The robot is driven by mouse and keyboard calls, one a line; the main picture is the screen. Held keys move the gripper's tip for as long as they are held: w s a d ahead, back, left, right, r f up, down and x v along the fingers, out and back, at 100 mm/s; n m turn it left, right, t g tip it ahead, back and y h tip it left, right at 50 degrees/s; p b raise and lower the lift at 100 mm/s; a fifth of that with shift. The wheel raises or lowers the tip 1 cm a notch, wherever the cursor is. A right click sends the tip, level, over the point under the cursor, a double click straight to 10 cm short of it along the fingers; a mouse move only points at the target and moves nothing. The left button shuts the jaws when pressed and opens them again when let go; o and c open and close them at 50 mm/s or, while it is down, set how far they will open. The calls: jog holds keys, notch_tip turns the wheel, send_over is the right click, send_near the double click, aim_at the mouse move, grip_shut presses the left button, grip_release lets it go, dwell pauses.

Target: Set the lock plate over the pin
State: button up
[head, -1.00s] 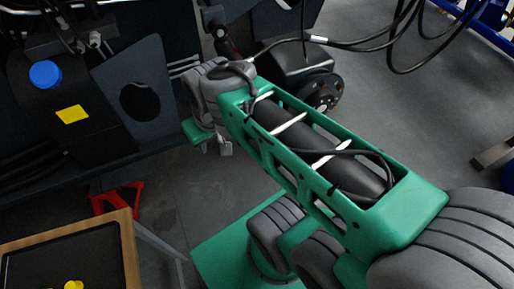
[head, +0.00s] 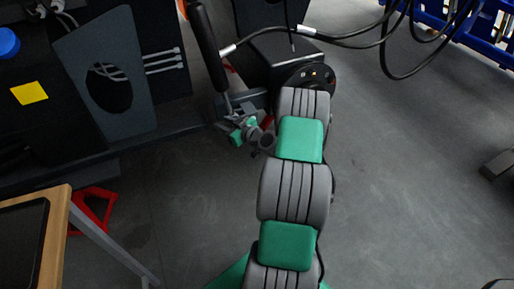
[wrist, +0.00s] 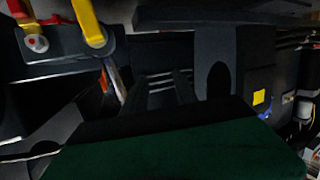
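My gripper (head: 246,130) is beyond the end of my arm in the head view, close to the lower end of a black upright bar (head: 208,45). In the wrist view my gripper (wrist: 160,73) shows as two dark fingers set apart. Pale cables on the dark wall show between them, and nothing is held there. I cannot make out the lock plate or the pin for certain in either view. A grey panel with an oval hole (head: 78,43) stands on the chassis at the left, apart from my gripper. It also shows in the wrist view (wrist: 207,87).
A wood-edged tray table (head: 53,215) and a red stand (head: 92,210) are at lower left. A black box with a round hub (head: 290,55) is behind my arm. Red and yellow levers (wrist: 88,20) are close in the wrist view. Floor at right (head: 420,180) is mostly clear.

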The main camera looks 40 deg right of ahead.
jog(key=s+d+f+m+t+h+b, duration=0.2)
jog(key=s+d+f+m+h+b, duration=0.35)
jog(key=d+f, duration=0.7)
jog(key=shift+n+h, duration=0.45)
jog(key=shift+h, duration=0.2)
jog(key=w+d, duration=0.2)
jog(key=w, duration=0.1)
jog(key=w+d, duration=0.1)
jog(key=shift+w+r+p, duration=0.25)
jog(key=shift+p, duration=0.1)
jog(key=shift+c, duration=0.2)
grip_shut()
